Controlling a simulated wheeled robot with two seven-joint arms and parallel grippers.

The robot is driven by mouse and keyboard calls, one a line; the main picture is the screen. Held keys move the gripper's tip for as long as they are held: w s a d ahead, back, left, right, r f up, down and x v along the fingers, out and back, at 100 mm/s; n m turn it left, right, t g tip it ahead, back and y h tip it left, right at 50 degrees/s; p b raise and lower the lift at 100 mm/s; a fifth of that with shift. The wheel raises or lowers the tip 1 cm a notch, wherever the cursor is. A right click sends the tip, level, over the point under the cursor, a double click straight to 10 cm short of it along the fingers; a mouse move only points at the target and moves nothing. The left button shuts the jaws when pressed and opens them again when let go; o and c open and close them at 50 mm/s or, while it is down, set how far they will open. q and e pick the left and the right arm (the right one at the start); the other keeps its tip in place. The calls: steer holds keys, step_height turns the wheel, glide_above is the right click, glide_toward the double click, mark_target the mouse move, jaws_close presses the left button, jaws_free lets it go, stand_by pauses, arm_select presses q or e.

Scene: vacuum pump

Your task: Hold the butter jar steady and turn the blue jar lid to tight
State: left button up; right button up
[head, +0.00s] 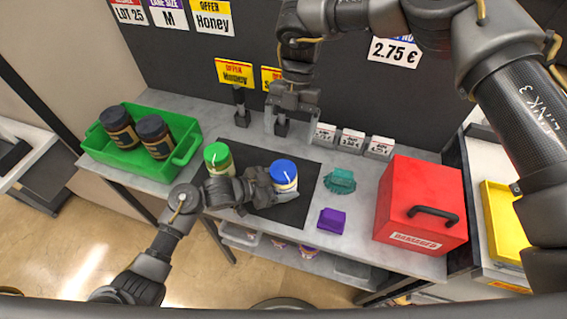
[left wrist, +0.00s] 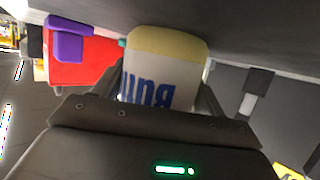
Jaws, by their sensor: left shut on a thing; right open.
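The butter jar (head: 287,187) stands on the dark mat (head: 293,214) with the blue jar lid (head: 284,170) on top. Whether the lid is tight cannot be told. My left gripper (head: 275,190) is shut on the jar's body from the left, below the lid. In the left wrist view the jar (left wrist: 155,85) appears upside down between the two fingers, with blue lettering on a white label and a yellowish band. My right gripper (head: 292,127) is open and empty, behind the jar near the back of the counter, apart from the lid.
A green-lidded jar (head: 218,158) stands left of the butter jar, close to my left arm. A green crate (head: 185,152) holds two dark jars. A teal item (head: 340,181), a purple item (head: 332,221) and a red box (head: 420,205) are to the right.

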mark_target(283, 169)
steer(key=x, duration=1)
steer(key=shift+s+a+f, duration=0.1)
steer(key=shift+s+f, duration=0.05)
steer(key=shift+f, duration=0.2)
steer(key=c, duration=1)
